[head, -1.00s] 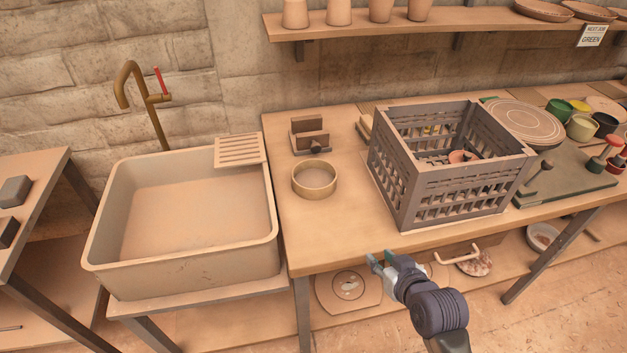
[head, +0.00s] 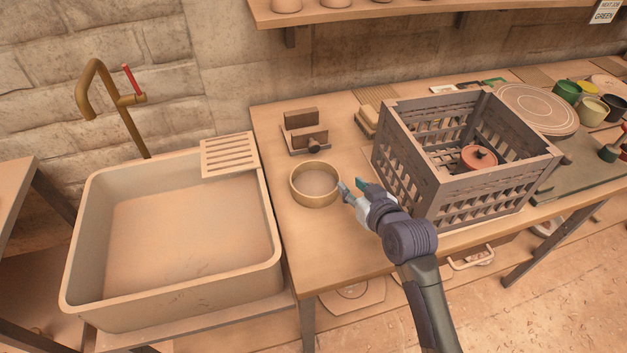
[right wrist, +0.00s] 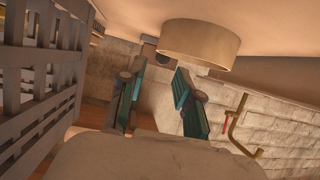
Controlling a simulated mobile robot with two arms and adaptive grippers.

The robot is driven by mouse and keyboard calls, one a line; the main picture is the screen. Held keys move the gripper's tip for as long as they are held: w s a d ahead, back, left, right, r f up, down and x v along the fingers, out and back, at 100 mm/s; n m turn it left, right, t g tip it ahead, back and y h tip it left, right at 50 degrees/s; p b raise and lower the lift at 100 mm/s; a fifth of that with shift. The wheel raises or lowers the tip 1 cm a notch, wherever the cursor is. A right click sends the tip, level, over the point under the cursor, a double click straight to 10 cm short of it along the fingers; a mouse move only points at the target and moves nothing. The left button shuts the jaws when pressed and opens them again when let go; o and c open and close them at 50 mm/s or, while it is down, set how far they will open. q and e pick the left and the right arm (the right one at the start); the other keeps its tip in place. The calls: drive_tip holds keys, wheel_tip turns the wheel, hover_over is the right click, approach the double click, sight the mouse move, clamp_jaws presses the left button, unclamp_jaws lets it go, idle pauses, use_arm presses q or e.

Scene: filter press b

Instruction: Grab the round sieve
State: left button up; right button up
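The round sieve (head: 315,185) is a shallow tan ring that sits on the wooden table, right of the sink. In the right wrist view the sieve (right wrist: 200,43) shows at the top, seen upside down, just past the fingertips. My right gripper (head: 352,186) is close to the right side of the sieve, with its fingers toward it. Its two teal-padded fingers (right wrist: 158,75) are apart with nothing between them. Whether a fingertip touches the sieve I cannot tell. My left gripper is in neither view.
A wooden block holder (head: 305,134) sits behind the sieve. The sink (head: 180,310) is at left. The table front is clear.

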sight(336, 172)
drive_tip(key=x, duration=0.4)
drive_tip(key=shift+w+a+f, duration=0.2)
drive_tip(key=shift+w+f, duration=0.05)
drive_tip(key=shift+w, duration=0.25)
drive_tip(key=x, duration=0.4)
drive_tip(key=shift+w+a+f, duration=0.15)
drive_tip(key=shift+w+f, duration=0.1)
drive_tip(key=shift+w, duration=0.1)
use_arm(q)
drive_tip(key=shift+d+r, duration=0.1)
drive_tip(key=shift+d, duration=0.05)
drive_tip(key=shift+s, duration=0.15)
use_arm(e)
clamp_jaws()
